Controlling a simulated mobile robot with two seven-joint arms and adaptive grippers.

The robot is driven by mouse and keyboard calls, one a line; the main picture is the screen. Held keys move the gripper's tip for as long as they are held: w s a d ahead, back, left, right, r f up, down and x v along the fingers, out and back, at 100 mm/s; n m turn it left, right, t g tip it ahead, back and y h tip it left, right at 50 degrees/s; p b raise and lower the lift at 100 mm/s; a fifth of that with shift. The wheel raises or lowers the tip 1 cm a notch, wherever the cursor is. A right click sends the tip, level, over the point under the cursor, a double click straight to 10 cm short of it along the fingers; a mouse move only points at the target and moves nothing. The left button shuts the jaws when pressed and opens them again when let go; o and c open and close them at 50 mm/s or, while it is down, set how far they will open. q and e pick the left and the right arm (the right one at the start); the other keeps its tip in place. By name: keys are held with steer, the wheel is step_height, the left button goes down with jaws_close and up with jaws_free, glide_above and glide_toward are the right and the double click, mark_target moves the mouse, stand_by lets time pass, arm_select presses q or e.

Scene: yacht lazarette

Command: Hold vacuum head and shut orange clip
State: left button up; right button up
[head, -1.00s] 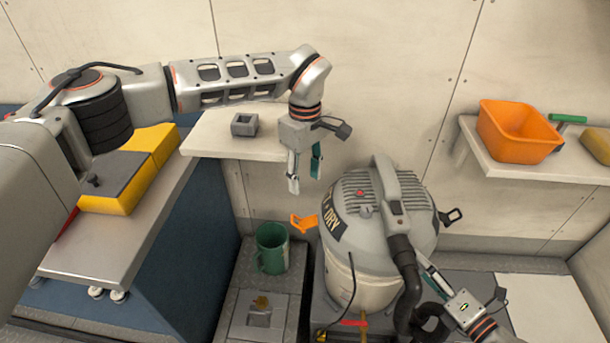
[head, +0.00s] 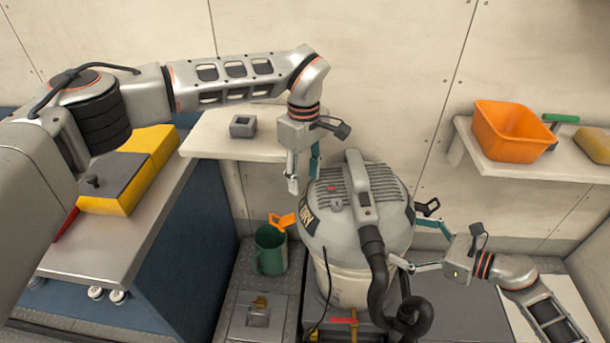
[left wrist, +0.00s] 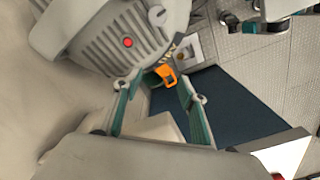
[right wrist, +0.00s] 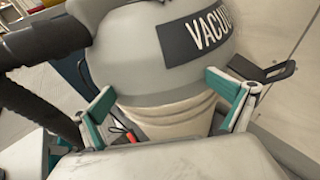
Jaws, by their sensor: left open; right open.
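The grey vacuum head (head: 395,193) sits on the cream drum (head: 348,283). The orange clip (head: 281,221) sticks out, swung open, from its left side; it also shows between my fingers in the left wrist view (left wrist: 167,74). A black clip (head: 428,207) sticks out at the right, also seen in the right wrist view (right wrist: 265,70). My left gripper (head: 303,172) is open and empty, pointing down by the head's back left, above the orange clip. My right gripper (head: 413,245) is open at the vacuum's right side, its fingers spread around the body below the black clip.
A black hose (head: 375,270) hangs down the vacuum's front. A green mug (head: 269,250) stands left of it, near the orange clip. A white shelf (head: 215,140) lies behind my left gripper. An orange bin (head: 512,130) sits on the right shelf.

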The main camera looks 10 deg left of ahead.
steer(key=a+f, duration=0.1)
steer(key=w+a+f, duration=0.1)
steer(key=a, duration=0.1)
steer(key=w+a+f, duration=0.1)
steer(key=shift+w+a+f, duration=0.25)
steer(key=shift+f, duration=0.15)
steer(key=shift+w+a, duration=0.25)
steer(key=shift+a, duration=0.25)
arm_select(q)
steer(key=shift+w+f, duration=0.1)
steer(key=shift+f, duration=0.25)
arm_select(e)
steer(key=shift+w+a+f, duration=0.1)
steer(key=shift+w+a, duration=0.05)
steer(key=shift+w, duration=0.05)
steer(key=c, duration=0.7)
steer(key=shift+c, duration=0.2)
